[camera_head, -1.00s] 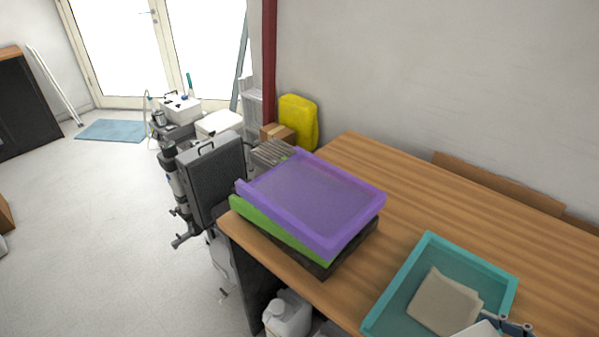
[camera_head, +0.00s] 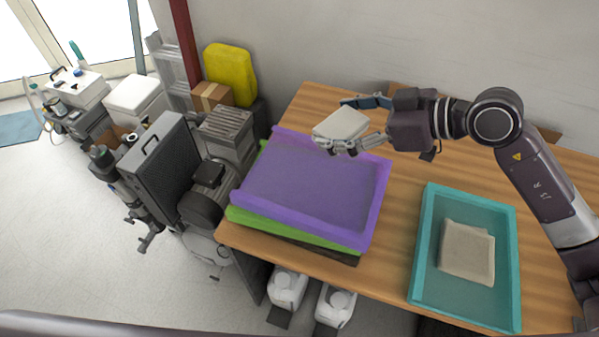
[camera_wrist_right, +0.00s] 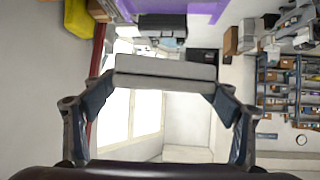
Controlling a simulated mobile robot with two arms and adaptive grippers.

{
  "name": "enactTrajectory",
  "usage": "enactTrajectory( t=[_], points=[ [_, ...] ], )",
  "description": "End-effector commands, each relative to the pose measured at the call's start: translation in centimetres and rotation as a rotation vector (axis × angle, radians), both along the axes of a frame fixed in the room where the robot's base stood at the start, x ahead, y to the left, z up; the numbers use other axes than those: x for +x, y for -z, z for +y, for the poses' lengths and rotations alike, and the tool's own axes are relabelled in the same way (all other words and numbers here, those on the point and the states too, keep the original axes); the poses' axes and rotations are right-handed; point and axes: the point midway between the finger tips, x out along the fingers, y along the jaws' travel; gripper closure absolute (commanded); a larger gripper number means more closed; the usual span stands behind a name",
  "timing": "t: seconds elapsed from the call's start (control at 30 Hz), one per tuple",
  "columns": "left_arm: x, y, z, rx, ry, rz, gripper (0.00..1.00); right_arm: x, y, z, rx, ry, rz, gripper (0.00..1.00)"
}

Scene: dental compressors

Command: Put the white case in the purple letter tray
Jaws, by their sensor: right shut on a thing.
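The white case (camera_head: 341,125) is held in my right gripper (camera_head: 350,125), above the back right part of the purple letter tray (camera_head: 378,208). In the right wrist view the case (camera_wrist_right: 165,72) shows as a pale grey-white block between the two fingers of the right gripper (camera_wrist_right: 165,85). The purple tray is stacked on a green tray (camera_head: 290,232) near the left end of the wooden table. A bit of the purple tray also shows at the top of the right wrist view (camera_wrist_right: 205,8). My left gripper is in neither view.
A teal tray (camera_head: 425,240) with a beige folded cloth (camera_head: 467,252) lies on the wooden table (camera_head: 400,180) at the right. A dark case (camera_head: 160,160) and equipment stand left of the table.

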Motion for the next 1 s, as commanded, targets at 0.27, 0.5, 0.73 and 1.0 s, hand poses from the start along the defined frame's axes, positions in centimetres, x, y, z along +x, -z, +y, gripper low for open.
enactTrajectory(
  t=[0.27, 0.5, 0.73, 1.0],
  points=[
    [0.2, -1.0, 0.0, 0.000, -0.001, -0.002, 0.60, 0.0, 5.9, -0.1, -0.001, 0.004, 0.009, 0.50],
    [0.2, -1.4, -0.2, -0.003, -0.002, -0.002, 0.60, 0.0, 12.2, 0.0, 0.001, 0.004, 0.007, 0.50],
    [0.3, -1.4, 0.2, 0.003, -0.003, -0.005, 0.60, 0.0, 15.3, -0.1, 0.001, 0.002, 0.001, 0.50],
    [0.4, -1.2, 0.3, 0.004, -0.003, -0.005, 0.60, 0.0, 18.9, -0.1, 0.001, 0.003, 0.004, 0.50]
  ],
)
